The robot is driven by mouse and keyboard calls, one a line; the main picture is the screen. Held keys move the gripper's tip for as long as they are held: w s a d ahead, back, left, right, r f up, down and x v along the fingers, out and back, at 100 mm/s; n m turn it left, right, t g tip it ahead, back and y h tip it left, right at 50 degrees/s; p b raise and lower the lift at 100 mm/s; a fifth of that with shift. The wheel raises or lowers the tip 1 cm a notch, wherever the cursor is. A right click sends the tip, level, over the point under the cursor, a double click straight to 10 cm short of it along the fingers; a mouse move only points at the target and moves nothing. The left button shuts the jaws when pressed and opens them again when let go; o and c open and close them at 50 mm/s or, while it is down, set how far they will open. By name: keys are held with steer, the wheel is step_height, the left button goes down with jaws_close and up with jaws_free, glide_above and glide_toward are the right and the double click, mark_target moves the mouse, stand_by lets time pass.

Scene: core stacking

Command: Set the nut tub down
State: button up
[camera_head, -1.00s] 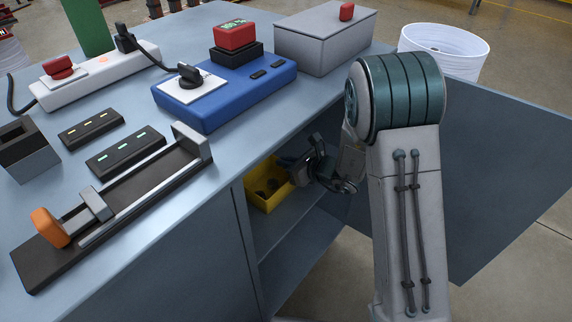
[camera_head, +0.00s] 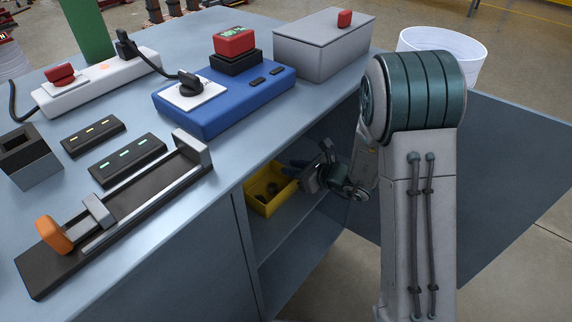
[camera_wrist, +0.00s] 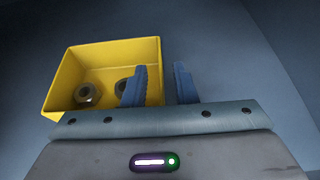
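The yellow nut tub (camera_head: 262,208) sits on the shelf inside the cabinet under the worktop. In the wrist view the tub (camera_wrist: 75,72) is at the left, upright, with dark ring-shaped nuts (camera_wrist: 88,94) inside. My gripper (camera_head: 290,168) is at the tub's right side in the head view. In the wrist view my gripper (camera_wrist: 164,85) has its two blue fingers apart, one overlapping the tub's right part and one outside it. A gap shows between the tub's right wall and the outer finger. The arm partly hides the cabinet opening.
The cabinet door (camera_head: 510,170) stands open at the right. The worktop above holds a blue box (camera_head: 225,100), a grey box (camera_head: 320,52) and a slide fixture (camera_head: 120,215). A white bin (camera_head: 465,55) stands behind the door. Shelf room shows in front of the tub.

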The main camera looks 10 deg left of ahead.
steer(key=p+v, duration=0.2)
steer(key=v, duration=0.7)
steer(key=s+r+n+g+h, duration=0.1)
steer(key=s+r+n+g, duration=0.25)
steer(key=s+n, duration=0.35)
steer(key=s+r+n+g+h, duration=0.1)
steer(key=s+r+n+g, duration=0.1)
steer(key=s+n+g, duration=0.4)
steer(key=s+d+r+n+t+h, duration=0.1)
steer(key=s+d+n+t+h, duration=0.1)
steer(key=d, duration=0.5)
steer(key=s+d+r+n+t+h, duration=0.2)
steer(key=s+d+n+h, duration=0.3)
steer(key=d+n+h, duration=0.2)
steer(key=shift+d+r+n+h, duration=0.2)
steer(key=shift+n+h, duration=0.1)
steer(key=shift+n, duration=0.9)
